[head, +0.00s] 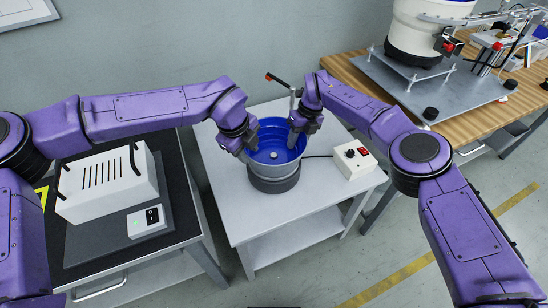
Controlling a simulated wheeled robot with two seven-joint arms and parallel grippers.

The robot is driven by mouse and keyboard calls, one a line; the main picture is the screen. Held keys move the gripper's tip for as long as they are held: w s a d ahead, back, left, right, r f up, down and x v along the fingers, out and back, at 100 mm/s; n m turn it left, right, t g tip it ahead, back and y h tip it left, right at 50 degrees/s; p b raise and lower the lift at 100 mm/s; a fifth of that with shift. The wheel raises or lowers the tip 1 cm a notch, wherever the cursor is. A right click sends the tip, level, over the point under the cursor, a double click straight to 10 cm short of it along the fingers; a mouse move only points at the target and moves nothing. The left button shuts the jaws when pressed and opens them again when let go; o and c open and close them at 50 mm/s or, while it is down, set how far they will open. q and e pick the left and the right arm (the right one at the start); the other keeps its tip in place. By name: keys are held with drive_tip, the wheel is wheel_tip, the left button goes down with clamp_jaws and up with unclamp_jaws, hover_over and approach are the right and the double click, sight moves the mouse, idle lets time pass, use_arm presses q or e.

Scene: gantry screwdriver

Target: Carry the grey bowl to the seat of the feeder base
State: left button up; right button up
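The grey bowl (262,172) has a bright blue inside with a small pale hub at its middle. It is upright over the dark round feeder base (275,185) on the middle table. I cannot tell whether it rests on the seat or is slightly above it, as its wall hides the seat. My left gripper (243,146) is at the bowl's left rim and appears shut on it. My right gripper (298,135) is at the right rim and also appears shut on it. The fingertips are small and partly hidden.
A white control box (354,158) with a red button and a cable stands right of the base. A thin post with a red-tipped arm (283,82) rises behind the bowl. A white machine (110,184) sits on the left table. The wooden bench (372,75) at right holds equipment.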

use_arm(q)
drive_tip(key=v, duration=0.3)
drive_tip(key=shift+r, duration=0.1)
use_arm(e)
drive_tip(key=v, duration=1.2)
use_arm(q)
drive_tip(key=shift+r, duration=0.1)
use_arm(e)
drive_tip(key=shift+r, duration=0.1)
